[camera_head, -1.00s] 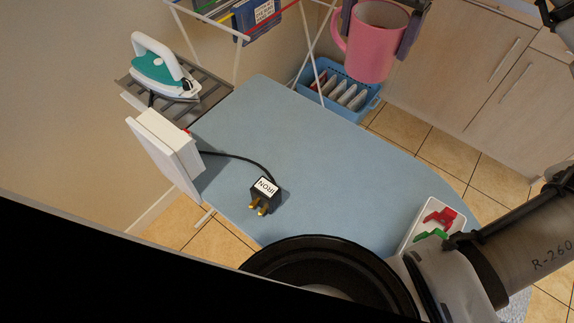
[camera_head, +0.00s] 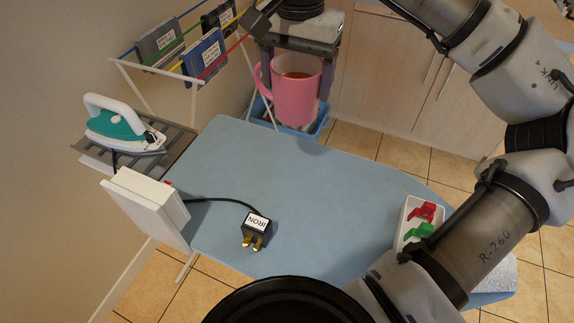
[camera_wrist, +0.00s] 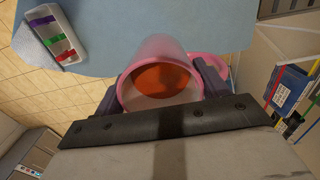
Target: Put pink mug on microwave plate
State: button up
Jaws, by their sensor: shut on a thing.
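The pink mug (camera_head: 295,100) is held upright in the air beyond the far end of the ironing board in the head view. Orange-brown liquid shows inside it. My gripper (camera_head: 297,80) is shut on the mug, with one dark finger on each side of its body. The mug's handle points left in the head view. In the wrist view the mug (camera_wrist: 160,60) sits between the two fingers, with its open rim and liquid facing the camera. No microwave or microwave plate is in view.
The blue ironing board (camera_head: 320,190) bears a black plug (camera_head: 255,228) and a white tray (camera_head: 408,222) of coloured clips. An iron (camera_head: 120,125) rests at left. A drying rack (camera_head: 150,75) and blue basket (camera_head: 320,128) stand near the mug. Wooden cabinets (camera_head: 385,80) are behind.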

notch_tip(320, 180, down, 17)
jog(key=p, duration=0.2)
jog(key=shift+p, duration=0.4)
jog(key=shift+f, duration=0.2)
jog(key=o, duration=1.3)
jog(key=shift+r, duration=0.1)
